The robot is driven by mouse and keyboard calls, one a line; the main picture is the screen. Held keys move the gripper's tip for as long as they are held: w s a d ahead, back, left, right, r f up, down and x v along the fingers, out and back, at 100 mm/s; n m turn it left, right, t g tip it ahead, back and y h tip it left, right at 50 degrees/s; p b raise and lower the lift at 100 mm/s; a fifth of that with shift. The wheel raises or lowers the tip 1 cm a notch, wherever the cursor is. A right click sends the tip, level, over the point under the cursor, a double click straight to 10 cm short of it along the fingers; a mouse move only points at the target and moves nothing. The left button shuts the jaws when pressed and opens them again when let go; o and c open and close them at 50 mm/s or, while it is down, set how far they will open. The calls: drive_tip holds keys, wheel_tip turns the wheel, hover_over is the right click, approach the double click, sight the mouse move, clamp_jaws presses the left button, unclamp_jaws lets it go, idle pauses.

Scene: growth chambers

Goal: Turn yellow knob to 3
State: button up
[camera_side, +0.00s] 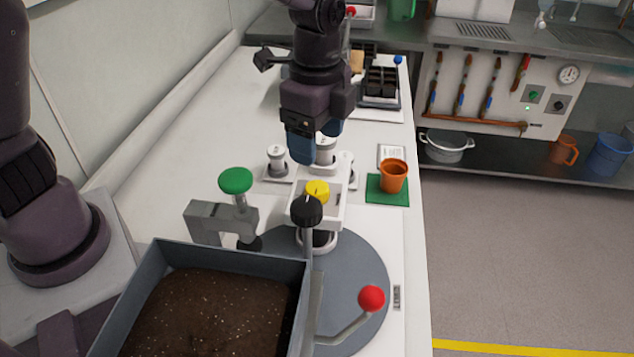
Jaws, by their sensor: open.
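The yellow knob (317,190) sits on a white device (333,205) near the middle of the table. A black knob (307,211) on a post stands in front of it and hides part of the device. The number markings are too small to read. My gripper (316,148) points down above and behind the yellow knob, with its blue fingertips apart from the knob.
A green knob (236,181) tops a clamp at left. An orange pot (393,176) stands on a green mat at right. White weights (277,163) stand behind.

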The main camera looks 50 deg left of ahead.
sight(317, 186)
wheel_tip(317, 186, down, 9)
drive_tip(key=shift+f, duration=0.2)
drive_tip(key=c, duration=0.9)
drive_tip(key=shift+c, duration=0.2)
